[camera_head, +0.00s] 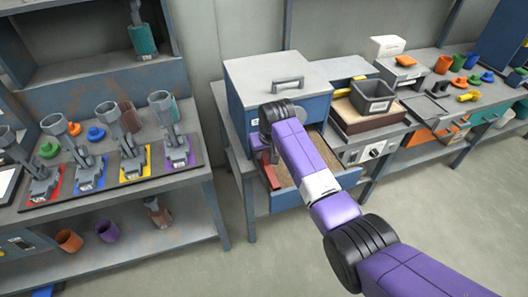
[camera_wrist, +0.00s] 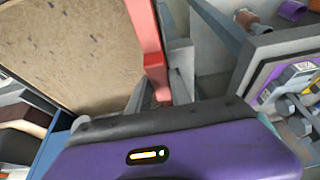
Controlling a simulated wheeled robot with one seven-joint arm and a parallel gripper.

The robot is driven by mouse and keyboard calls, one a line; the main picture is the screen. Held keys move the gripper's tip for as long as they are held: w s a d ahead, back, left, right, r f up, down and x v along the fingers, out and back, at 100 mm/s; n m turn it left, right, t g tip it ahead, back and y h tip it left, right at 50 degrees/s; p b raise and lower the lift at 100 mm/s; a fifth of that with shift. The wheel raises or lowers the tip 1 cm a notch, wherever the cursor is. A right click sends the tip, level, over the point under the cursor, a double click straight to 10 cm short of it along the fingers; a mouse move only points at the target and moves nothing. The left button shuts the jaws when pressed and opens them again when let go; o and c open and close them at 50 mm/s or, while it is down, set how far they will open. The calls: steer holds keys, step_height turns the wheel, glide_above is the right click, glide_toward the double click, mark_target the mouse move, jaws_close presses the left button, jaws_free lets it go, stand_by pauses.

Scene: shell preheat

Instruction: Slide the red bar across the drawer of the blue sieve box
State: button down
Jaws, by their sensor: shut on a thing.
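The blue sieve box (camera_head: 237,112) has a grey lid with a handle and stands on a bench in the head view. Its drawer (camera_head: 318,191) is pulled out and holds sand-coloured material, which fills the upper left of the wrist view (camera_wrist: 65,45). The red bar (camera_head: 270,172) lies along the drawer's left side in the head view; in the wrist view the bar (camera_wrist: 147,38) runs along the drawer's edge. My gripper (camera_wrist: 160,92) is shut on the near end of the red bar. In the head view my purple arm covers the fingers and part of the drawer.
A grey bin (camera_head: 373,97) on a brown box stands right of the sieve box. A rack with several grey clamps on coloured pads (camera_head: 110,160) is on the left bench. Open floor (camera_head: 200,255) lies between the benches.

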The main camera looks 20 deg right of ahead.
stand_by(0.3)
steer(key=d+b, duration=0.4)
steer(key=d, duration=1.8)
steer(key=shift+d+f, duration=0.1)
steer(key=shift+d, duration=0.85)
steer(key=shift+d, duration=0.1)
steer(key=c, duration=1.2)
jaws_free()
steer(key=shift+o, duration=0.2)
steer(key=shift+r, duration=0.2)
